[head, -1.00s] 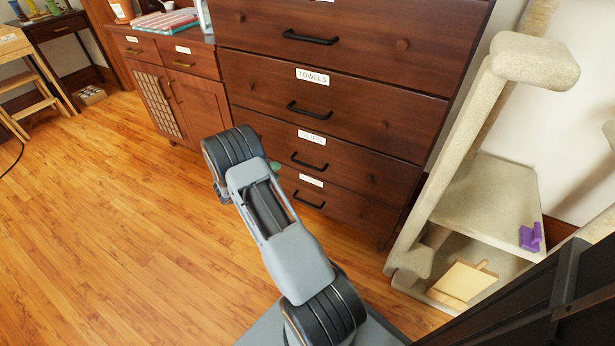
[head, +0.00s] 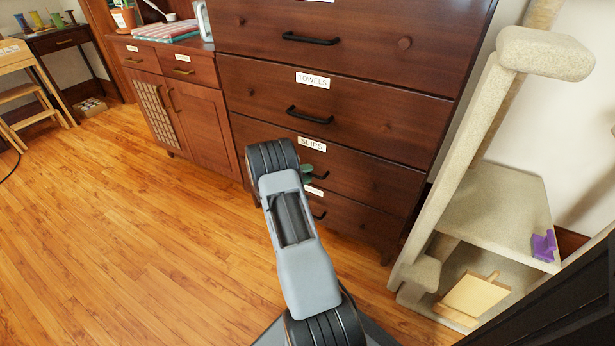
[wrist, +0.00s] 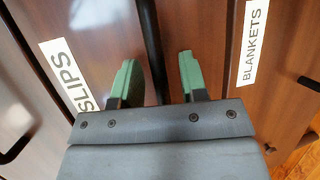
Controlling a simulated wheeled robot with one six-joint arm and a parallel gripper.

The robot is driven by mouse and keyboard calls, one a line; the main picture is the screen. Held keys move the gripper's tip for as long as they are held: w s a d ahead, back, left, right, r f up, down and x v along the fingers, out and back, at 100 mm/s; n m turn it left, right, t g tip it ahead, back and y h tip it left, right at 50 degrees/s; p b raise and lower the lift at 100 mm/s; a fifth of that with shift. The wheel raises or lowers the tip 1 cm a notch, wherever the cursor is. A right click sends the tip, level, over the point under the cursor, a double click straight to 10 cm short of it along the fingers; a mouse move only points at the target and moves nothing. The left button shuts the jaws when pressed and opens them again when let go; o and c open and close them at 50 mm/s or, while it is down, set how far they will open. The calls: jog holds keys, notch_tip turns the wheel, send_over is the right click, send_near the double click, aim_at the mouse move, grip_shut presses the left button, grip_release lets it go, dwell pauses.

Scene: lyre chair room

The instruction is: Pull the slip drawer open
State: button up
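The slip drawer (head: 365,180) is the dark wood drawer labelled SLIPS, below the TOWELS drawer, and looks flush with the chest front. Its black bar handle (head: 320,176) is partly hidden by my gripper (head: 306,173), whose green finger shows beside it. In the wrist view, my gripper (wrist: 158,75) is open, with its two green fingers apart. The black handle (wrist: 151,40) runs between them in the picture, nearer the left finger, with gaps on both sides. The SLIPS label (wrist: 68,72) is to the left and the BLANKETS label (wrist: 252,40) to the right.
The lowest drawer (head: 350,218) is just below, its handle partly hidden by my arm. A beige cat tree (head: 455,150) stands close on the right, holding a purple object (head: 543,246). A lower cabinet (head: 205,110) stands left. The wood floor (head: 130,230) at left is clear.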

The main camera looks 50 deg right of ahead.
jog(key=shift+d, duration=0.3)
grip_shut()
dwell(0.3)
